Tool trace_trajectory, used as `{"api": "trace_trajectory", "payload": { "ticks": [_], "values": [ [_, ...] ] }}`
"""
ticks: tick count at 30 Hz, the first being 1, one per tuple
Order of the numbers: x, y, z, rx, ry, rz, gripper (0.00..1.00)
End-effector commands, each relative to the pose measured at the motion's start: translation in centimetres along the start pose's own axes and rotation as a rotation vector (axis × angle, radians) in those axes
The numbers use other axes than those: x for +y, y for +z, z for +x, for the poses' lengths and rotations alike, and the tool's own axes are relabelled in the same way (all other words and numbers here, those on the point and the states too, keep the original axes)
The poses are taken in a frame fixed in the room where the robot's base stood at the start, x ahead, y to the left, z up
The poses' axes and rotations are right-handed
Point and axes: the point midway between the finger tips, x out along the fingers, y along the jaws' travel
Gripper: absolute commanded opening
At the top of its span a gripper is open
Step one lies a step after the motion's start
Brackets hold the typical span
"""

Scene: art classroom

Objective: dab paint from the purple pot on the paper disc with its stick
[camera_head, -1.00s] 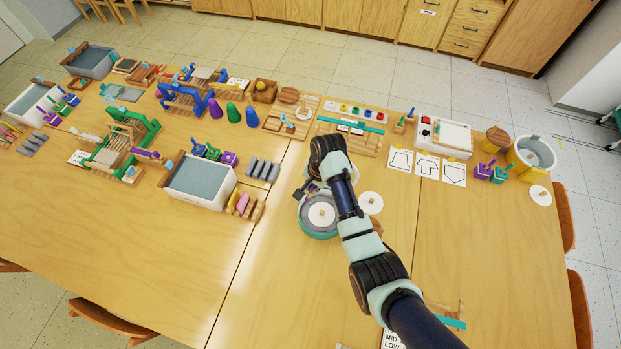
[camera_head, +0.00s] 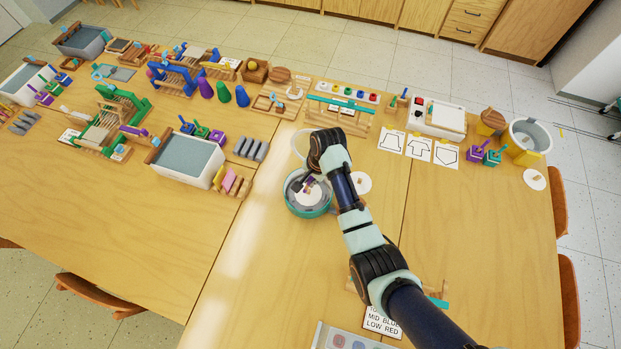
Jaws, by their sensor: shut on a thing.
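A round teal-rimmed tub (camera_head: 309,211) stands on the table near the middle of the view. A white paper disc (camera_head: 306,198) lies inside it, partly covered by my gripper. My gripper (camera_head: 309,182) points down over the disc, shut on a small purple thing that looks like a paint stick. Most of it is hidden, and I cannot tell whether its tip touches the disc. A purple pot (camera_head: 475,153) with a handle stands at the right of the table, beside a teal pot (camera_head: 493,158). Another purple pot (camera_head: 217,137) stands by the grey-blue basin.
A white disc with a wooden knob (camera_head: 362,183) lies right of the tub, close to my arm. A pale ring (camera_head: 301,147) lies behind the tub. The table's left front is clear.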

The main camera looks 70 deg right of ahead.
Motion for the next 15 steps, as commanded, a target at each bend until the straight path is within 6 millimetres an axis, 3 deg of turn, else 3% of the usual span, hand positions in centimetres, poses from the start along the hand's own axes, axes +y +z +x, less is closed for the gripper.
{"api": "trace_trajectory", "payload": {
  "ticks": [1,15],
  "values": [
    [0.2,-0.1,1.2,0.000,-0.001,0.000,0.00],
    [1.1,-0.4,5.9,-0.001,0.001,0.000,0.00]
  ]
}}
